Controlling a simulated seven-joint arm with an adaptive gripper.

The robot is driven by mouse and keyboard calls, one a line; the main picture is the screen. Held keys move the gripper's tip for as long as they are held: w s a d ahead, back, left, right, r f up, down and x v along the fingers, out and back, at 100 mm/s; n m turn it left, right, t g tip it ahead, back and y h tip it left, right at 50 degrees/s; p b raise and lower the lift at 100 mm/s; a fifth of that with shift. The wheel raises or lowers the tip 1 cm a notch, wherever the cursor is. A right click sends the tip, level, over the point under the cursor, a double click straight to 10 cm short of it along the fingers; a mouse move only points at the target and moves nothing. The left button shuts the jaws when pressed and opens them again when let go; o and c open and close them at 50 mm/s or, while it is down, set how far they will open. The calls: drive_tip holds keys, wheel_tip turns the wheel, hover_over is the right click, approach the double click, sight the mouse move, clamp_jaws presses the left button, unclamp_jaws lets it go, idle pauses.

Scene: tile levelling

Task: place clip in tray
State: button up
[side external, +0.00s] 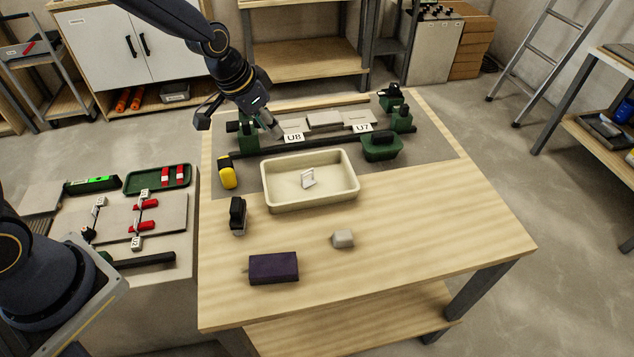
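A small white clip-like piece (308,179) lies inside the cream tray (338,200), near its middle, on the wooden table. My gripper (272,128) is behind the tray to the left, low over the grey mat by the U8 label (293,138). Its fingers are small and partly hidden here, so I cannot tell whether they are open or shut, or whether they hold anything. Other white pieces (144,195) stand with red wedges (147,204) on the tiles of the left side table.
Green-ended black rails, pale tiles (323,118) and the U7 label (363,128) surround my gripper. The table's right front is clear.

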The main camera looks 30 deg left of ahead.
drive_tip(key=s+a+r+n+y, duration=0.15)
drive_tip(key=s+a+r, duration=0.25)
drive_tip(key=s+r, duration=0.8)
drive_tip(key=s+a+r+n+t, duration=0.1)
drive_tip(key=s+a+r+n, duration=0.1)
drive_tip(key=s, duration=1)
drive_tip(key=shift+a+r, duration=0.15)
drive_tip(key=shift+a, duration=0.25)
